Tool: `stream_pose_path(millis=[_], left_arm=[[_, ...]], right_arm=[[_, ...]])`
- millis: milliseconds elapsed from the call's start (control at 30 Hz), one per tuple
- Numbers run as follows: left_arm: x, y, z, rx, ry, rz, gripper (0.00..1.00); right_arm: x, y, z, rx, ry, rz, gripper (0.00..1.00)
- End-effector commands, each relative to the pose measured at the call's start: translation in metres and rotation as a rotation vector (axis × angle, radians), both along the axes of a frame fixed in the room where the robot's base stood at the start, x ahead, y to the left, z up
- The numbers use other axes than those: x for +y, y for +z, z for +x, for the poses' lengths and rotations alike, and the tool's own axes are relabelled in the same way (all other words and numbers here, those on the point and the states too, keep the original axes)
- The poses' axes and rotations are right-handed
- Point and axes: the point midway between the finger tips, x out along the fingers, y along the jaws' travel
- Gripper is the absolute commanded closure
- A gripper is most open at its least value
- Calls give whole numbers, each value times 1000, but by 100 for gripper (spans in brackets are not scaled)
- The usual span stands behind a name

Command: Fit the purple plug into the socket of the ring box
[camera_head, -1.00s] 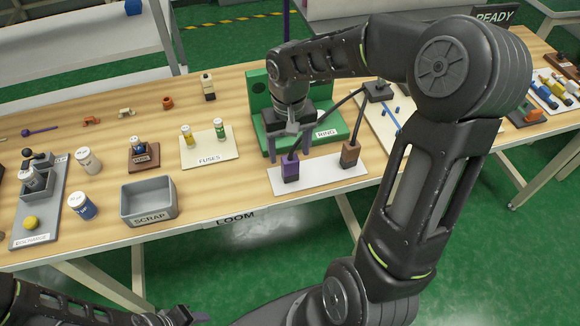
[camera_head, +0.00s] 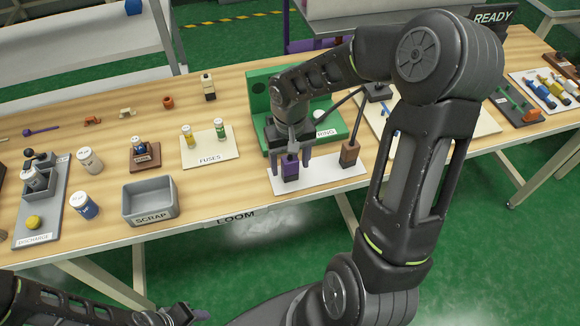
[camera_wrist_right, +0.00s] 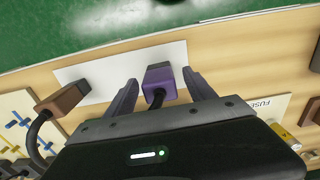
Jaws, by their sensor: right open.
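The purple plug (camera_head: 290,170) stands on a white mat (camera_head: 325,174) in front of the ring box. It also shows in the right wrist view (camera_wrist_right: 159,80), with a dark cable at its end. My right gripper (camera_head: 291,165) is open, its two fingers on either side of the plug. In the right wrist view the fingers (camera_wrist_right: 160,95) flank the plug, with a gap at least on the left side. The green ring box (camera_head: 258,92) is partly hidden behind my right arm; its socket cannot be made out. My left gripper (camera_head: 188,315) is low at the bottom edge, its jaws unclear.
A brown plug (camera_head: 350,154) with a cable stands on the same mat, right of the purple one. A grey scrap bin (camera_head: 150,201) and a fuses board (camera_head: 209,148) are to the left. Bare table lies between the bin and the mat.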

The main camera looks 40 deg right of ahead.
Motion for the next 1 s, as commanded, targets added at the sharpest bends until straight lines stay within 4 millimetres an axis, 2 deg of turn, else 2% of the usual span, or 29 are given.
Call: stream_pose_path(millis=[333, 1000], left_arm=[[0, 0, 0, 0, 0, 0, 64], [0, 0, 0, 0, 0, 0, 64]], right_arm=[[0, 0, 0, 0, 0, 0, 36], [0, 0, 0, 0, 0, 0, 91]])
